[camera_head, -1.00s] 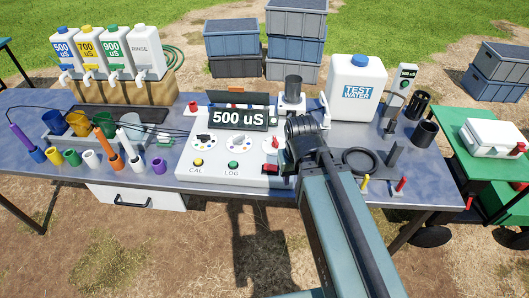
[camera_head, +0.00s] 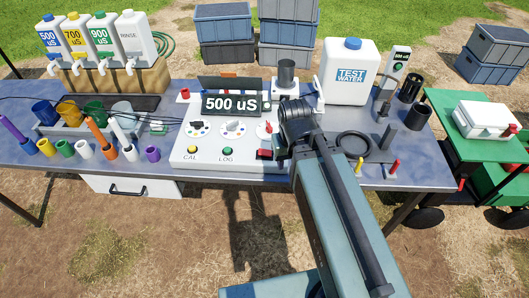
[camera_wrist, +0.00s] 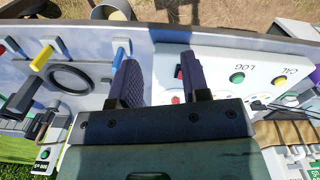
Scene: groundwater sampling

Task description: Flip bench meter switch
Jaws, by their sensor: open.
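The bench meter (camera_head: 212,162) is a white sloped box with a 500 uS display (camera_head: 229,104), dials, a yellow CAL button and a green LOG button. A red rocker switch (camera_head: 264,155) sits at its lower right, left of my wrist. In the wrist view, a bit of red, apparently the switch (camera_wrist: 178,72), shows beside the right finger, partly hidden by it. My gripper (camera_wrist: 158,76) is open and empty, its fingers straddling the meter's edge. Contact with the switch cannot be told. In the head view my wrist hides the fingertips.
A red-topped dial (camera_head: 267,129) is close to my wrist. A black ring (camera_head: 353,146) and yellow (camera_head: 359,166) and red (camera_head: 394,167) handles lie to the right. The test water jug (camera_head: 349,90) stands behind. Colored cups (camera_head: 83,150) fill the left.

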